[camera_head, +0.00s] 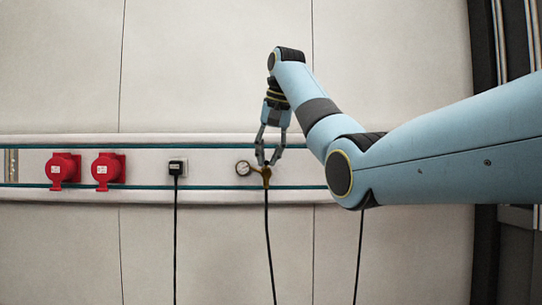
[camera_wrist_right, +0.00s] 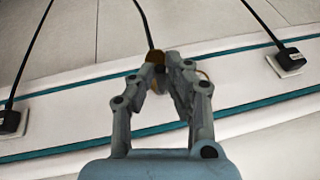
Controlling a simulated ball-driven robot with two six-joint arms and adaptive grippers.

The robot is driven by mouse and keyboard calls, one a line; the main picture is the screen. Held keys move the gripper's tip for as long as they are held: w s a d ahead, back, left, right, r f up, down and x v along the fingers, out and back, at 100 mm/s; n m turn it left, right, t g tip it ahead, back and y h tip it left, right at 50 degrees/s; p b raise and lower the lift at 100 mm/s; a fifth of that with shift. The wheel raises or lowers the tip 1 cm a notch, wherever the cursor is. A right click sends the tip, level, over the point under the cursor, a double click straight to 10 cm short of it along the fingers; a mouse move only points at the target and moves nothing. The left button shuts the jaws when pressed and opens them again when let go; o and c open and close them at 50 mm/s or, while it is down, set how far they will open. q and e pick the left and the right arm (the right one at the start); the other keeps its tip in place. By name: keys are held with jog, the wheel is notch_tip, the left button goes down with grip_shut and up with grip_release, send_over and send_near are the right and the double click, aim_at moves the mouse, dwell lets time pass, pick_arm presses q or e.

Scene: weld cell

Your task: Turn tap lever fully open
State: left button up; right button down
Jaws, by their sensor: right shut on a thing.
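The brass tap (camera_head: 266,174) is on the wall rail, with a round gauge (camera_head: 243,168) at its left and a black hose hanging below it. My right gripper (camera_head: 267,164) reaches down to the tap from above, its fingertips at the tap's top. In the right wrist view the gripper (camera_wrist_right: 165,72) is shut on the brownish tap part (camera_wrist_right: 154,58) between its fingertips. The fingers hide most of the lever, so its angle cannot be told. My left gripper is not in view.
Two red sockets (camera_head: 63,171) (camera_head: 108,171) sit on the rail at the left. A black plug (camera_head: 177,168) with a hanging cable is between them and the tap. Another cable (camera_head: 359,255) hangs to the right, below my arm. The wall above the rail is bare.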

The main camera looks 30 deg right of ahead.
aim_at(267, 162)
jog(key=c, duration=1.4)
grip_release()
jog(key=shift+o, duration=0.2)
jog(key=shift+a, duration=0.1)
notch_tip(267, 162, up, 10)
